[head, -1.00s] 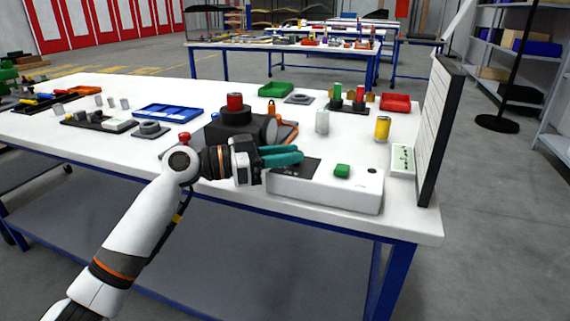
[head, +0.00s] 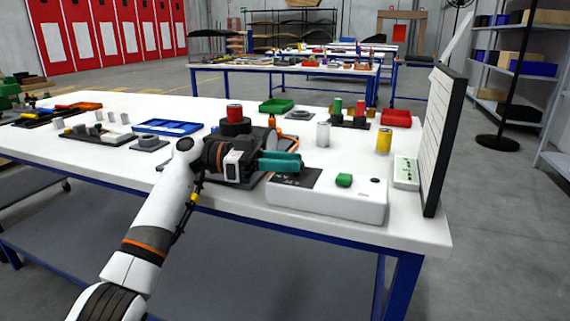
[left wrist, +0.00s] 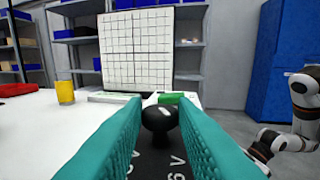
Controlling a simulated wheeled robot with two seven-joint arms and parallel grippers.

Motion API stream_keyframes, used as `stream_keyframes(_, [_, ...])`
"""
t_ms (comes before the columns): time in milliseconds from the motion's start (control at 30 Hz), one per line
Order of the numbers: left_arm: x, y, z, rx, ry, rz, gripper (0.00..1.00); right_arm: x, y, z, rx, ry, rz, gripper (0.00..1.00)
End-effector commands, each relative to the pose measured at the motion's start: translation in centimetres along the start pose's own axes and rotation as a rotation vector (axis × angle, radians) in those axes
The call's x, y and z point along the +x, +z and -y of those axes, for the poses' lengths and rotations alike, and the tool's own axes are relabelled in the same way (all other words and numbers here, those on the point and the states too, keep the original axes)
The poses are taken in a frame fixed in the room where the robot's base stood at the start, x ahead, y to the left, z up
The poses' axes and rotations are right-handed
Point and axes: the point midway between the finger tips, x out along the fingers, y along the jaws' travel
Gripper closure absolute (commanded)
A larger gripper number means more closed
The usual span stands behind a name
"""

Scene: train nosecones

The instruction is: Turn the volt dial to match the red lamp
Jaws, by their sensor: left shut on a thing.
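The white box (head: 335,203) lies near the table's front edge, with a black panel (head: 305,177) on its left part. A black round knob (left wrist: 160,119), which looks like the volt dial, stands on that panel with white V markings near it. My left gripper (head: 298,161) has teal fingers, reaches in over the panel and is shut on the knob. The fingers hide the knob in the head view, and its pointer is not readable. A red cylinder (head: 234,112) on a black mount stands behind my wrist; I cannot tell whether it is the red lamp.
A tall white grid board (head: 437,140) stands at the right table edge, beside a small pale panel (head: 405,172). A yellow can (head: 384,140) and a silver cylinder (head: 323,134) stand behind the box.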

Motion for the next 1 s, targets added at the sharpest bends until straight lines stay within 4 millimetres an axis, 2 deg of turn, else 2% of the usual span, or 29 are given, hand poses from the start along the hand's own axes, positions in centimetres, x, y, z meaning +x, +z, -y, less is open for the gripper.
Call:
stream_keyframes(700, [-0.07,0.23,-0.15,0.003,-0.068,0.008,0.98,-0.19,-0.65,0.09,0.001,-0.002,-0.038,1.0])
stream_keyframes(733, [-0.07,0.22,-0.15,0.002,-0.068,0.008,0.7,-0.19,-0.65,0.09,0.001,-0.002,-0.038,1.0])
stream_keyframes(800, [-0.06,0.19,-0.13,0.002,-0.069,0.007,0.59,-0.19,-0.65,0.09,0.001,-0.002,-0.038,1.0])
stream_keyframes(833, [-0.05,0.17,-0.13,0.002,-0.069,0.006,0.54,-0.19,-0.65,0.09,0.001,-0.002,-0.038,1.0])
stream_keyframes(1000, [-0.01,0.1,-0.1,0.001,-0.071,0.005,0.54,-0.19,-0.65,0.09,0.001,-0.002,-0.037,1.0])
